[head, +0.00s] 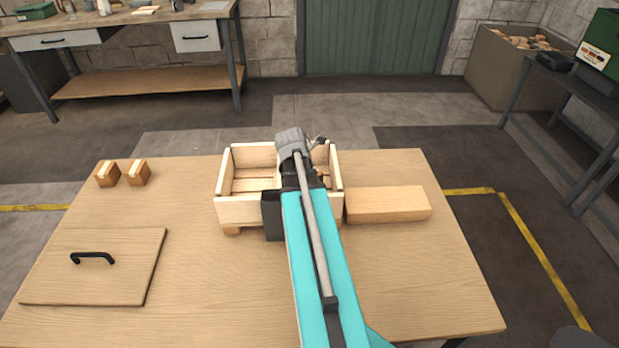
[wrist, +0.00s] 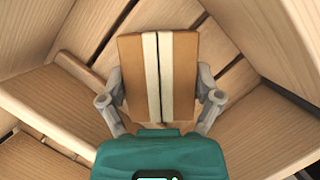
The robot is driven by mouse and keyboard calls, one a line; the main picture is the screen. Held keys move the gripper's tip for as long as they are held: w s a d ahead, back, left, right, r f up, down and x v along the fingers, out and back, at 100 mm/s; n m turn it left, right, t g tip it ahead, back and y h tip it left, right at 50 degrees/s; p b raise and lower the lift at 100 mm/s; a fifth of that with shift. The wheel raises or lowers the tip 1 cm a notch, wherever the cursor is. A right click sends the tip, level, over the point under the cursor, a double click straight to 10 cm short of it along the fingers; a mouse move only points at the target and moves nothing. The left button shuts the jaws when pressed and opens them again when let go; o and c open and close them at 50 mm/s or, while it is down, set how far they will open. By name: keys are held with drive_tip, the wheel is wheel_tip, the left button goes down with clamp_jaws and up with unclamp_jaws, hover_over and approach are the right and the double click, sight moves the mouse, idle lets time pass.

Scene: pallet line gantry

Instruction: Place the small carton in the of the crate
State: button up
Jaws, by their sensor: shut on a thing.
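In the wrist view, a small brown carton (wrist: 133,75) with pale stripes of tape is between the two fingers of my gripper (wrist: 160,97), which is shut on it. The carton is inside the wooden crate (wrist: 60,100), with slatted floor and walls around it. I cannot tell whether the carton touches the floor. In the head view, the crate (head: 248,210) stands at the middle of the table's far side. My arm covers its right half, and my gripper and the held carton are mostly hidden there.
Two small cartons, left (head: 107,174) and right (head: 139,173), stand at the table's far left. A flat board with a black handle (head: 120,282) lies at front left. A long wooden block (head: 388,205) lies close to the crate's right side. The table's (head: 215,305) front middle is clear.

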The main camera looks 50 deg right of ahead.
drive_tip(key=shift+f, duration=0.2)
drive_tip(key=o, duration=1.1)
drive_tip(key=shift+r, duration=0.2)
drive_tip(key=p+v, duration=0.2)
drive_tip(key=shift+r+p, duration=0.3)
drive_tip(key=shift+r, duration=0.1)
drive_tip(key=p+v, duration=0.8)
drive_tip(key=v, duration=0.1)
drive_tip(key=shift+a, duration=0.15)
drive_tip(key=shift+r, duration=0.1)
